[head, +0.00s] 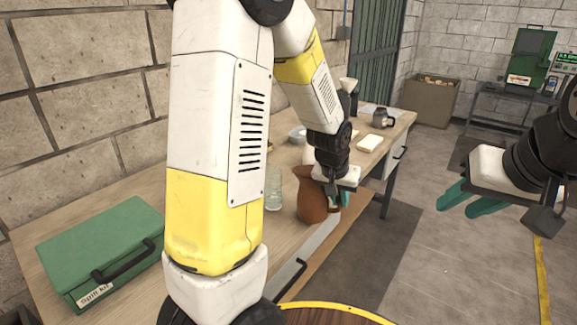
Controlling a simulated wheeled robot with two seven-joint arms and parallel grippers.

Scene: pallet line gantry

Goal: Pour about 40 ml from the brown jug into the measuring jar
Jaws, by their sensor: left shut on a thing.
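The brown jug (311,199) is near the front edge of the workbench, roughly upright; I cannot tell whether its base touches the top. My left gripper (341,196) is shut on the jug at its right side, where the handle would be; the hand hides part of that side. The measuring jar (274,190), clear glass, stands on the bench just left of the jug, apart from it, partly behind my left arm. Its contents cannot be made out. My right gripper (468,203) is open and empty over the floor at the right.
A green spill kit case (98,245) lies at the bench's left. Farther back on the wooden bench (140,188) are a pale block (369,143), a grey mug (380,118) and a small dish (297,134). A cardboard box (430,101) stands beyond on the floor.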

